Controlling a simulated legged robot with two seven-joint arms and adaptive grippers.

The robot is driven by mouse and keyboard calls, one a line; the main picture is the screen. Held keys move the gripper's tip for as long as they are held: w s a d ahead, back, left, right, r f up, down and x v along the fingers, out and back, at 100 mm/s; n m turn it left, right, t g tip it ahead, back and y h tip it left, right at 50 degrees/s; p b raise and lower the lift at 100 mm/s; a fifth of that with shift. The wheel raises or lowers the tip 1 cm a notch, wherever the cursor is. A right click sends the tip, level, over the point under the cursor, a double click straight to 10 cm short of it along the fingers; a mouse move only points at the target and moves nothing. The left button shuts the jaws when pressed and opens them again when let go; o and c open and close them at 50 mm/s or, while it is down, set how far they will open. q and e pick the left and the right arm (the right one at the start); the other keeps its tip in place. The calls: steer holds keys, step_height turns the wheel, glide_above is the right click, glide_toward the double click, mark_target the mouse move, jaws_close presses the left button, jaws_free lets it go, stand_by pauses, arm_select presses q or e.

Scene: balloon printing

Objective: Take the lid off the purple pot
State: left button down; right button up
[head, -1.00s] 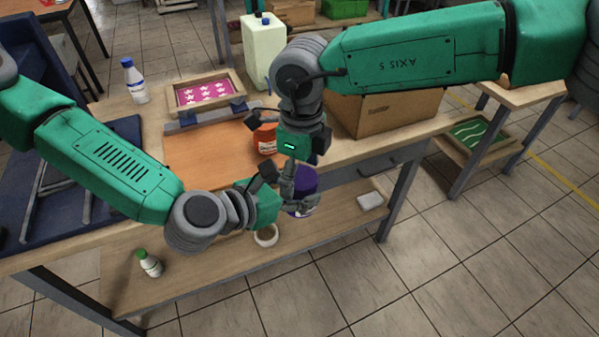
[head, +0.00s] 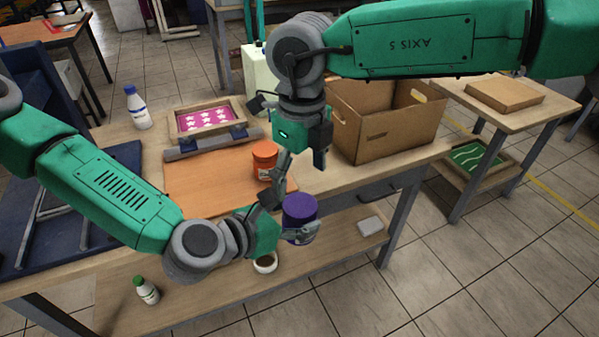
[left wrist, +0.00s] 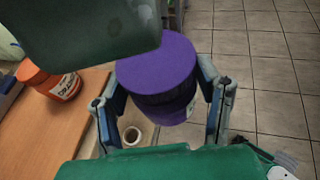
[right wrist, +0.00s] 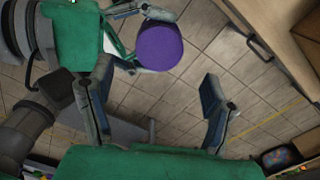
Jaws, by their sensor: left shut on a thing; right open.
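The purple pot (head: 299,210) is held upright above the table's front edge by my left gripper (head: 289,223). In the left wrist view the pot (left wrist: 158,72) sits between the two fingers, which press on its sides. Its purple lid (left wrist: 155,62) appears to be on, and part of a pale label shows below it. My right gripper (head: 301,166) is open and empty, above the pot and apart from it. In the right wrist view the round purple top (right wrist: 159,46) lies beyond the fingers, towards the left one.
An orange pot (head: 264,160) stands on the orange board (head: 205,190), close to both grippers. A cardboard box (head: 385,120) is at the right. A small white cup (head: 265,264) and a green-capped bottle (head: 147,291) stand on the lower shelf.

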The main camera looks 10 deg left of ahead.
mark_target(300, 205)
step_height(300, 205, down, 7)
steer(key=shift+f, duration=0.1)
steer(key=shift+c, duration=0.4)
steer(key=c, duration=1.2)
steer(key=shift+o, duration=0.2)
steer(key=shift+n, duration=1.4)
steer(key=shift+s+r, duration=0.15)
steer(key=shift+r, duration=0.05)
steer(key=shift+r, duration=0.15)
steer(key=shift+r, duration=0.95)
